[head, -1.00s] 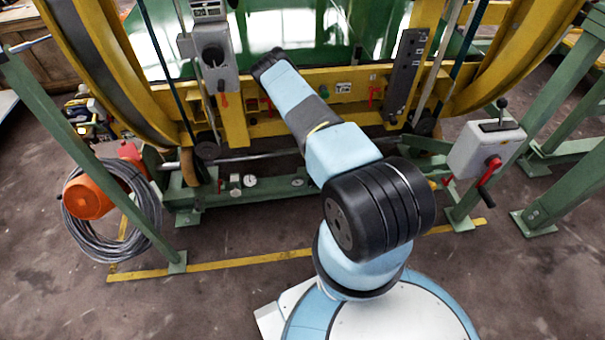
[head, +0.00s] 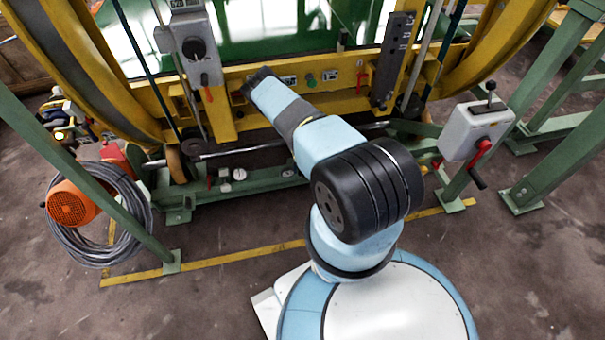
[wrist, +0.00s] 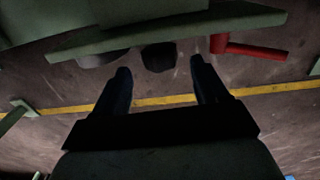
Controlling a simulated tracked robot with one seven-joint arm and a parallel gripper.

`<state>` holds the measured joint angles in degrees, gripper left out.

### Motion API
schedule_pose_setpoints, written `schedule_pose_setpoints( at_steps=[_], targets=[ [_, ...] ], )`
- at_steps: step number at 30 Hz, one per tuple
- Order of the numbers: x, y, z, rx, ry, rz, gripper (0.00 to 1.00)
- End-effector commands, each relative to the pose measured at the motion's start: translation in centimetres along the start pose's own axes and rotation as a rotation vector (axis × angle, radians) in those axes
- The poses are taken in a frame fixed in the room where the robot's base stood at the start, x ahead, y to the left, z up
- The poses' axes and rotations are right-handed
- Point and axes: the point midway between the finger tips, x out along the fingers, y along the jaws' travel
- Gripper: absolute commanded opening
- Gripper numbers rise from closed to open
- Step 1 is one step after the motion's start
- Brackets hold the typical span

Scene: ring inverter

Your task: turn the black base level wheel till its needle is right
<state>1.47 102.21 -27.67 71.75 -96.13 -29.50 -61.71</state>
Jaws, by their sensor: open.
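In the wrist view a dark round knob, which looks like the black wheel (wrist: 159,57), shows under the edge of a green beam (wrist: 170,31). My gripper (wrist: 160,68) is open, with one dark finger on each side of the wheel in the picture. The fingers look empty, and I cannot tell how far the wheel is from them. In the head view my arm hides its own end, and I cannot make out the wheel. Small white-faced gauges (head: 240,174) sit on the green base rail there; their needles are too small to read.
A red handle (wrist: 250,48) sticks out right of the wheel in the wrist view. In the head view a grey box with a red crank (head: 478,132) stands right, and an orange reel (head: 72,203) with coiled cable left. The floor before the yellow line is clear.

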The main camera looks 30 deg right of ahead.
Motion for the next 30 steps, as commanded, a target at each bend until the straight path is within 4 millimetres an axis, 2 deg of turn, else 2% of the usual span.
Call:
schedule_pose_setpoints(
  at_steps=[3,9,23,30],
  targets=[
    [1.7,-0.1,-0.1,-0.001,0.001,0.000,0.73],
    [3.5,-0.1,-0.1,-0.001,0.001,-0.001,0.73],
    [4.1,-0.1,0.0,0.001,0.000,0.000,0.73],
    [4.1,-0.1,0.0,0.001,0.000,0.000,0.50]
  ],
)
